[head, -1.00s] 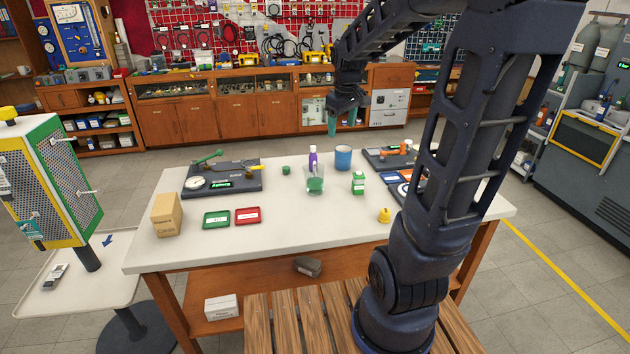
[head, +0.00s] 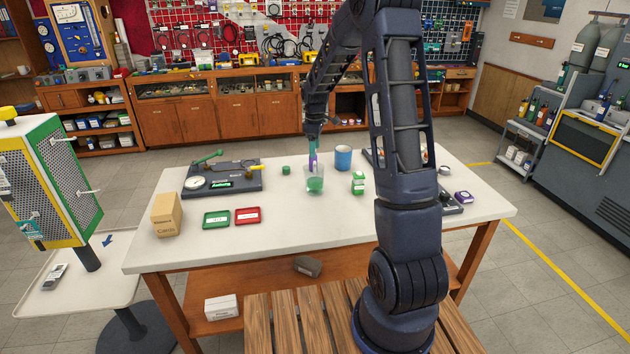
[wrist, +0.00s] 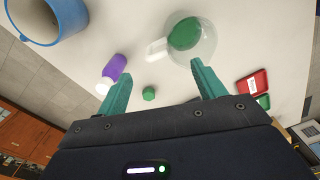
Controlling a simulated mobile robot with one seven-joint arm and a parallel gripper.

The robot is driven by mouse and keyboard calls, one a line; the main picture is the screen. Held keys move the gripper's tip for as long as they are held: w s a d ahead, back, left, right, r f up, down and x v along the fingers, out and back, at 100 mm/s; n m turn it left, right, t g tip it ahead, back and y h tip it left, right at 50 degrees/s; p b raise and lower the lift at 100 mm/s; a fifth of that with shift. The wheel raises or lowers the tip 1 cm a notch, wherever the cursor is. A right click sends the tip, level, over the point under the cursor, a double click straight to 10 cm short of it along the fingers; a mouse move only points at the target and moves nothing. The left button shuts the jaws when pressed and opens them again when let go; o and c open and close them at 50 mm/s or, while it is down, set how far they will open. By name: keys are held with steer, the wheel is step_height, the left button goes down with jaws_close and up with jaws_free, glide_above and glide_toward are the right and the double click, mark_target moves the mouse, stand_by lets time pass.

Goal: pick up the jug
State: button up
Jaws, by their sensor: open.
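The jug (head: 315,186) is a clear vessel with green contents, standing on the white table near its middle. In the wrist view the jug (wrist: 207,52) is at the top centre, with its pale handle pointing left. My gripper (head: 313,150) is above the table, just behind and above the jug in the head view. In the wrist view my gripper (wrist: 159,74) shows two teal fingers spread apart with nothing between them. The jug lies beyond the right fingertip.
A purple bottle (wrist: 117,68) with a white cap stands close to the left finger. A blue cup (head: 343,154), a green-and-white bottle (head: 358,184) and a small green object (head: 286,170) are near the jug. Red (head: 247,215) and green (head: 216,219) trays lie to the left.

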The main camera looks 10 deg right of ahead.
steer(key=shift+w+a+f, duration=0.1)
steer(key=shift+w+f, duration=0.15)
steer(key=shift+f, duration=0.45)
steer(key=shift+a+f, duration=0.1)
steer(key=shift+f, duration=5.05)
steer(key=c, duration=1.3)
steer(key=shift+c, duration=0.2)
steer(key=shift+r, duration=0.25)
step_height(320, 180, up, 20)
steer(key=shift+f, duration=0.25)
